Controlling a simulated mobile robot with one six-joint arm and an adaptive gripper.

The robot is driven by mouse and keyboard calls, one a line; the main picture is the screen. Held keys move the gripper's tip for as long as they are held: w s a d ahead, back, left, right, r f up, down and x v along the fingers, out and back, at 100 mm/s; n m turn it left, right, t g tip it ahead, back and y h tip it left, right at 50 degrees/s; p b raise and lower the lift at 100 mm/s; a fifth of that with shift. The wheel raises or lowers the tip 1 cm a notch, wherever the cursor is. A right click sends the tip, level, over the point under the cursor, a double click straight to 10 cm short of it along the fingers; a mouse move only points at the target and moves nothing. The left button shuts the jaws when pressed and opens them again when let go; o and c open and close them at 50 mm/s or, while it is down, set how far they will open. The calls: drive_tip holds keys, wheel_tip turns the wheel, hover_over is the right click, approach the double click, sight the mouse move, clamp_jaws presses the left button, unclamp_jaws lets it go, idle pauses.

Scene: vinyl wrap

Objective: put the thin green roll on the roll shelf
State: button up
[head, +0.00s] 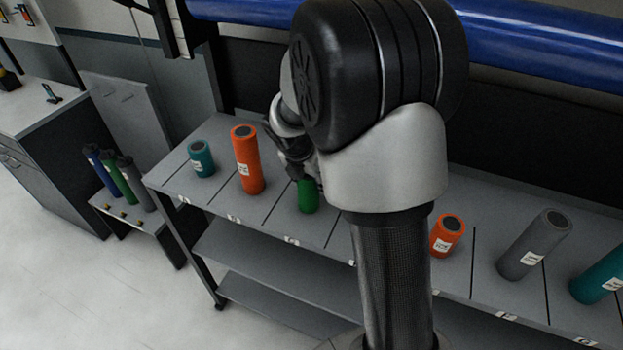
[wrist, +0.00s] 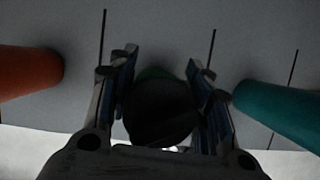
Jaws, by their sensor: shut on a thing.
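A green roll (head: 308,196) stands upright at the third visible lane of the grey rack top, right of a tall orange roll. My gripper (head: 299,172) is shut on its upper part. In the wrist view the fingers (wrist: 163,100) flank the roll's dark round end (wrist: 160,115), with a sliver of green behind it. I cannot tell whether its base touches the rack. Another slim green roll (head: 118,178) stands between a blue and a grey roll on a low stand (head: 150,219) at the left. My arm hides part of the rack.
On the rack top (head: 270,197), a short teal roll (head: 201,160) and the tall orange roll (head: 247,163) stand left of my gripper. A short orange roll (head: 447,235) and a grey roll (head: 534,244) stand right of my arm. A teal roll (wrist: 275,112) is close right in the wrist view.

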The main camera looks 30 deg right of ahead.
drive_tip(key=o, duration=0.7)
drive_tip(key=shift+f, duration=0.15)
drive_tip(key=shift+c, duration=0.2)
drive_tip(key=o, duration=0.5)
drive_tip(key=p+v, duration=0.3)
drive_tip(key=v, duration=0.8)
drive_tip(key=s+a+r+m+y, duration=0.1)
drive_tip(key=s+a+m, duration=0.3)
drive_tip(key=s+m, duration=0.4)
drive_tip(key=s+a+r+m+t+y, duration=0.1)
drive_tip(key=s+a+r+m, duration=0.2)
drive_tip(key=s+m, duration=0.5)
drive_tip(key=s+a+r+m+t+y, duration=0.1)
drive_tip(key=s+a+r+m, duration=0.3)
drive_tip(key=s+m, duration=0.4)
drive_tip(key=shift+s+a+r+m+y, duration=0.1)
drive_tip(key=shift+a+m+y, duration=0.2)
drive_tip(key=shift+m, duration=0.1)
